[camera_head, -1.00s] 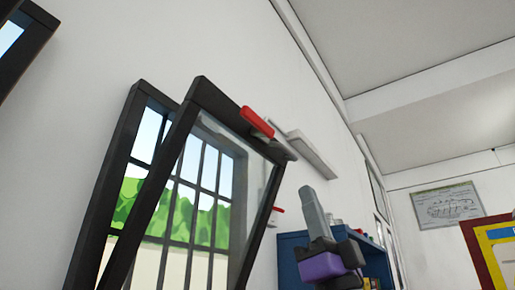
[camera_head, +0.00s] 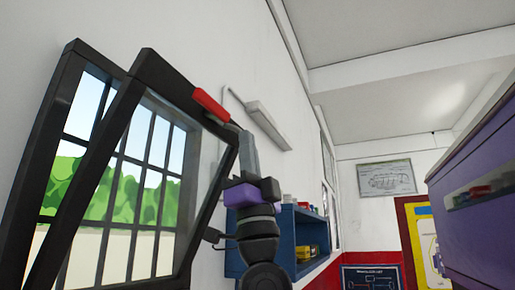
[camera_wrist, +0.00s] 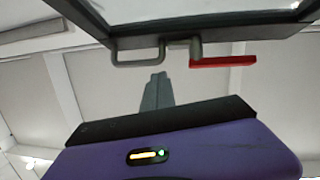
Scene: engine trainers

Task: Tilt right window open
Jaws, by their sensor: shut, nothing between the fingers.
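The window sash (camera_head: 120,93) is black-framed and leans out at the top from its fixed frame (camera_head: 45,125) on the left wall, so it stands tilted open. A red handle (camera_head: 211,105) sits on its top rail; it also shows in the wrist view (camera_wrist: 222,62). A grey looped bracket (camera_wrist: 138,57) sits beside the handle there. My gripper (camera_head: 247,150) is shut and empty, pointing up by the sash's upper right corner. In the wrist view its fingertips (camera_wrist: 157,80) lie below the sash edge, apart from the red handle. Whether they touch the frame is unclear.
A blue shelf (camera_head: 290,235) with small items stands beyond my arm on the same wall. A purple cabinet-like body (camera_head: 480,190) fills the right side. A poster (camera_head: 388,177) hangs on the far wall. The middle is open.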

